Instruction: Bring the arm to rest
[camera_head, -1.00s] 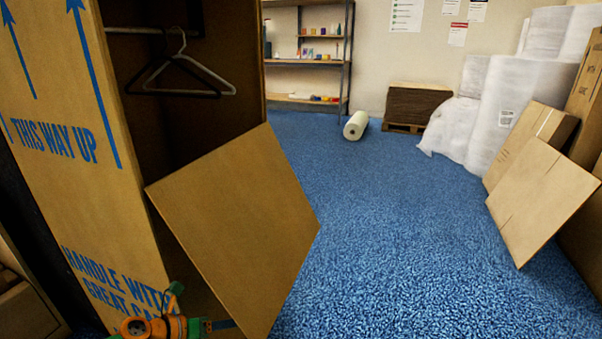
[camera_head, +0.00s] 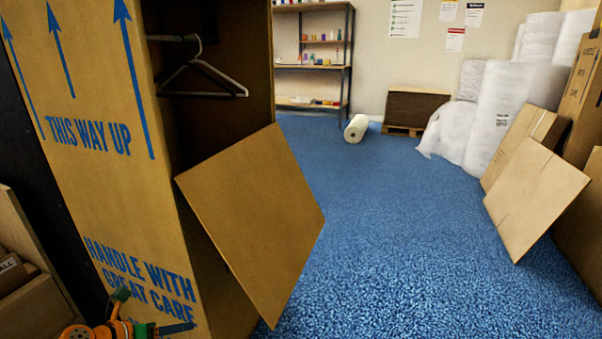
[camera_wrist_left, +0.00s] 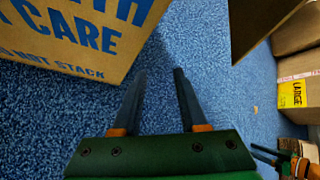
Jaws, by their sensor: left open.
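My left gripper (camera_wrist_left: 160,75) is open in the left wrist view, its two dark fingers apart with only blue floor between them. In the head view its green and orange body (camera_head: 125,328) is low at the left, in front of the lower part of the tall wardrobe carton (camera_head: 100,185). In the wrist view the carton's printed side (camera_wrist_left: 80,35) is beyond the fingers on the left, and nothing is held. Part of another green and orange gripper (camera_wrist_left: 292,163) shows at the wrist view's lower right; its jaws are too small to judge.
The carton's open flap (camera_head: 255,215) juts out to the right. A hanger (camera_head: 205,75) hangs inside the carton. Flat cardboard (camera_head: 535,195) leans at the right, near wrapped rolls (camera_head: 500,115). A white roll (camera_head: 356,128) lies farther back. The middle blue floor (camera_head: 400,240) is clear.

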